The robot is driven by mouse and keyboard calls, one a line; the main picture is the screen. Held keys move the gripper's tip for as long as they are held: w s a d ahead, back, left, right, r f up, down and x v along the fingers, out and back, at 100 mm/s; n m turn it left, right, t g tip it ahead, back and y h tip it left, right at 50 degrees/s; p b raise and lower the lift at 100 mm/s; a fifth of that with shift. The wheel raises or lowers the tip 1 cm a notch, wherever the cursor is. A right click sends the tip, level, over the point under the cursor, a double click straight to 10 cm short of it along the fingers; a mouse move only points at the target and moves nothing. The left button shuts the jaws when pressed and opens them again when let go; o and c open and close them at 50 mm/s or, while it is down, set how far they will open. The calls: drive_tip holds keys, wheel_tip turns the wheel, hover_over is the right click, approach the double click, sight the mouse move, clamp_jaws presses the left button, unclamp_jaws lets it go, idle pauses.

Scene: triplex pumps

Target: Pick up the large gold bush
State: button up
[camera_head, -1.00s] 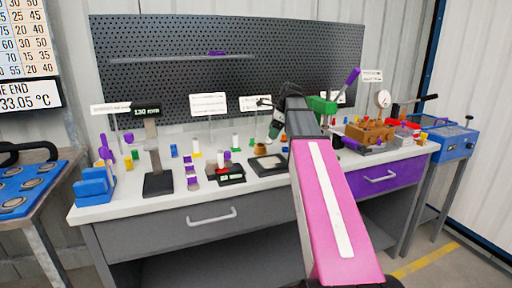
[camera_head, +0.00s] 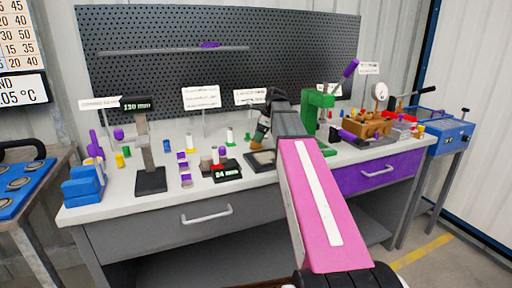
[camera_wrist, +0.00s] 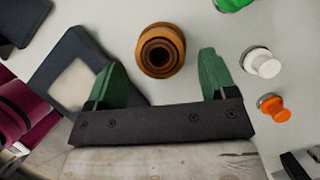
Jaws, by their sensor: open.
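The large gold bush (camera_wrist: 160,50) stands on the white bench top in the wrist view, seen from above with a dark bore. My gripper (camera_wrist: 161,66) is open, with one green finger on each side of the bush. A gap shows between the bush and each finger, and the bush lies slightly toward the fingertips. In the head view my gripper (camera_head: 260,135) points down over the bench near a dark pad, and it largely hides the bush there.
A dark square pad with a pale centre (camera_wrist: 75,85) lies left of the fingers. A white part (camera_wrist: 262,62) and an orange part (camera_wrist: 272,107) stand to the right. A green press (camera_head: 316,115) stands right of my arm in the head view.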

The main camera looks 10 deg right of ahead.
sight(256, 144)
drive_tip(key=x, duration=0.3)
drive_tip(key=shift+a+f, duration=0.1)
drive_tip(key=shift+f, duration=0.25)
drive_tip(key=c, duration=1.1)
drive_tip(key=shift+r, duration=0.2)
